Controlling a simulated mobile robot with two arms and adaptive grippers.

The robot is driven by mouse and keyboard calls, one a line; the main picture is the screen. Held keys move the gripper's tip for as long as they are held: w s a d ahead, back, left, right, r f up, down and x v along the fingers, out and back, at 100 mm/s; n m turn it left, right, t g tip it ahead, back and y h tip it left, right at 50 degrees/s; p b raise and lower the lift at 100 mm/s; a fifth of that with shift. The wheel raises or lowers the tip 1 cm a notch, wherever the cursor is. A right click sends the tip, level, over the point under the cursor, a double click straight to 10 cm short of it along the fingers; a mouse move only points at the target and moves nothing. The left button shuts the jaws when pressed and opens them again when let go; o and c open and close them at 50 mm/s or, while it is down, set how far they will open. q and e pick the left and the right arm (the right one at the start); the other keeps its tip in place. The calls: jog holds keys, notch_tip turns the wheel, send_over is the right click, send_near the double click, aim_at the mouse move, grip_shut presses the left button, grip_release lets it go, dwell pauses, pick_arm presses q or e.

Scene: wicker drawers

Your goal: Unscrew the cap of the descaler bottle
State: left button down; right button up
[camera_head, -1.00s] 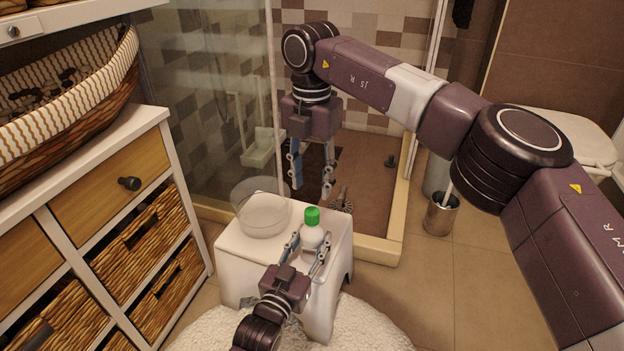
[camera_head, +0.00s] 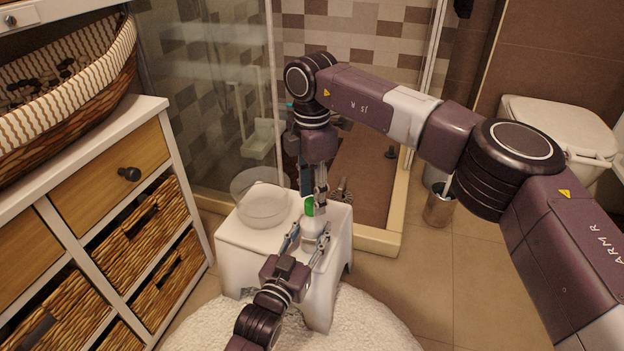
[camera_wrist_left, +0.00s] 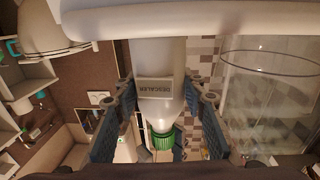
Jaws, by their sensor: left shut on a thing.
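The descaler bottle (camera_head: 312,228) is white with a green cap (camera_head: 309,206) and stands upright on a white stool (camera_head: 245,252). My left gripper (camera_head: 310,238) is shut on the bottle's body, one finger on each side. In the left wrist view the bottle (camera_wrist_left: 158,88) shows its DESCALER label between the fingers, and the green cap (camera_wrist_left: 163,140) is on it. My right gripper (camera_head: 315,198) points down at the cap from above, its fingers seen nearly edge-on. I cannot tell whether they touch or grip the cap, which they partly hide.
A clear glass bowl (camera_head: 262,205) stands on the stool left of the bottle. A wicker drawer unit (camera_head: 150,230) is at the left. The shower enclosure is behind, with a metal brush holder (camera_head: 438,207) to the right. A fluffy white rug (camera_head: 355,325) lies below.

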jog(key=shift+f, duration=0.8)
jog(key=shift+c, duration=0.6)
